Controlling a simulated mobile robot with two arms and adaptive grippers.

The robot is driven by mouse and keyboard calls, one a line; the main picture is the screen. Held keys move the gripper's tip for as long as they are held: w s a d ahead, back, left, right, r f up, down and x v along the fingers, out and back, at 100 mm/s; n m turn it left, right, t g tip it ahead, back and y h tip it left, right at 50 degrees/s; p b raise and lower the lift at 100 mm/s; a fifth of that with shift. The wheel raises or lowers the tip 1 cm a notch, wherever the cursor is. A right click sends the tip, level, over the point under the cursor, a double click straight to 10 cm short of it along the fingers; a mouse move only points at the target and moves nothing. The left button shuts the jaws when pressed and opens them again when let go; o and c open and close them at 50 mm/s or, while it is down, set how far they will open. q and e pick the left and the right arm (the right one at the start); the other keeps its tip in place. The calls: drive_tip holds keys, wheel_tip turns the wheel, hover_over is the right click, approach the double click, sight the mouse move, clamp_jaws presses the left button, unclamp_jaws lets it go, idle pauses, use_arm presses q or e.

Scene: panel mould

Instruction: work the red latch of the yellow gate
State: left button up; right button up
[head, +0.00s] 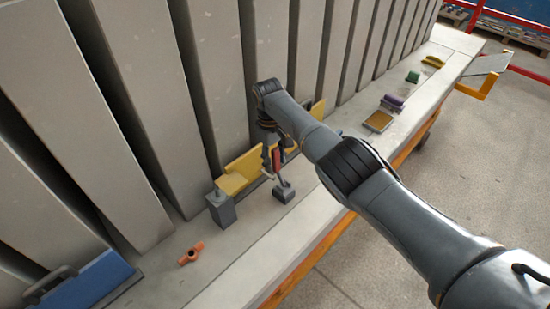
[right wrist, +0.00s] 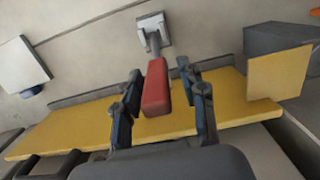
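The yellow gate (head: 242,172) is a low bar along the foot of the grey panels, partly hidden by my right arm. In the right wrist view the gate (right wrist: 75,122) runs across the picture. The red latch (head: 276,159) is a small red block; it also shows in the right wrist view (right wrist: 156,90), on a grey stem from a pale base plate. My right gripper (right wrist: 160,70) is open, with one finger on each side of the red latch and gaps visible between. In the head view the right gripper (head: 273,150) is largely hidden. My left gripper is not in view.
Tall grey panels (head: 145,70) stand close behind the gate. A grey post (head: 222,209) is at its near end. An orange knob-like piece (head: 191,254) and a blue block (head: 85,283) lie nearer. Purple (head: 392,103) and green (head: 412,76) pieces sit farther along the ledge.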

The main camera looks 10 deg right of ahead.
drive_tip(key=shift+r, duration=0.1)
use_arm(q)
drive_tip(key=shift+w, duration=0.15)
use_arm(e)
wheel_tip(320, 180, up, 12)
drive_tip(key=w, duration=0.1)
drive_tip(key=shift+a, duration=0.4)
idle(0.6)
